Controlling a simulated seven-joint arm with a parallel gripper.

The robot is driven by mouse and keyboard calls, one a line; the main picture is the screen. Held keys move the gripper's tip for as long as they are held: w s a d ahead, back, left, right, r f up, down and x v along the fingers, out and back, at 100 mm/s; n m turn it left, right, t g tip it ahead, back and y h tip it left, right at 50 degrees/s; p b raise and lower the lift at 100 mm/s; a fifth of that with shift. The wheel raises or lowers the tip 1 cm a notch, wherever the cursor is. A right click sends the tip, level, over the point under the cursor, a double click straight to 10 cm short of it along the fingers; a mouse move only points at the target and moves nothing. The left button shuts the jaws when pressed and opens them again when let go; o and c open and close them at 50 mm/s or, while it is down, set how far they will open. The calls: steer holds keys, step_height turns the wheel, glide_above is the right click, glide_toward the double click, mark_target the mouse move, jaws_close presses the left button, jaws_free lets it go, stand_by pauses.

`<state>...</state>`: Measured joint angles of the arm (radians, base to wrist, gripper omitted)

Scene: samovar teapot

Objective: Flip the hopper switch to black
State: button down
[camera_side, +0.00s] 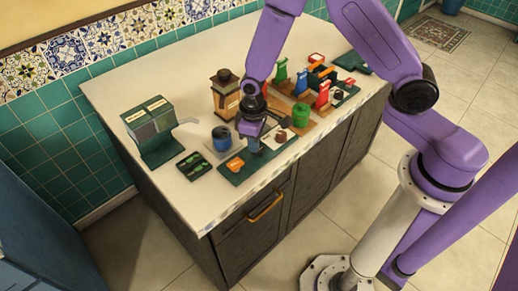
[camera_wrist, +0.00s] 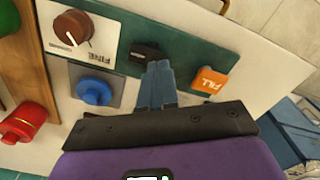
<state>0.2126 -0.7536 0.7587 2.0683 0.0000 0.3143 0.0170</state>
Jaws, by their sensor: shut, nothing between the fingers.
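A dark green panel (camera_wrist: 205,55) at the counter's front holds a small black switch piece (camera_wrist: 145,52) between a brown dial (camera_wrist: 72,28) marked FINE and an orange FILL button (camera_wrist: 209,80). I see no label on the black piece, so I cannot tell its setting. My gripper (camera_wrist: 158,68) is shut and empty, its fingertips pointing down close beside the black piece; contact is unclear. In the side view my gripper (camera_side: 256,150) is over the panel (camera_side: 235,176), hiding the black piece. The green hopper box (camera_side: 148,124) with two labelled compartments stands at the left.
A brown box (camera_side: 225,95), a green cylinder (camera_side: 300,115) and a small dark tray (camera_side: 195,164) crowd around.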

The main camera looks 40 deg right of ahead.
steer(key=shift+f, duration=0.55)
stand_by(0.4)
steer(key=shift+r, duration=3.45)
steer(key=shift+s+r, duration=0.1)
steer(key=shift+r, duration=0.05)
steer(key=s+d+r+n, duration=0.3)
steer(key=s+r, duration=0.4)
steer(key=s, duration=0.5)
steer(key=s+d+r+n, duration=0.3)
steer(key=s+d+r, duration=0.2)
steer(key=s, duration=0.7)
step_height(320, 180, up, 2)
steer(key=shift+s+d+r+n, duration=0.15)
steer(key=shift+s+d+n, duration=0.15)
steer(key=shift+s+d, duration=0.1)
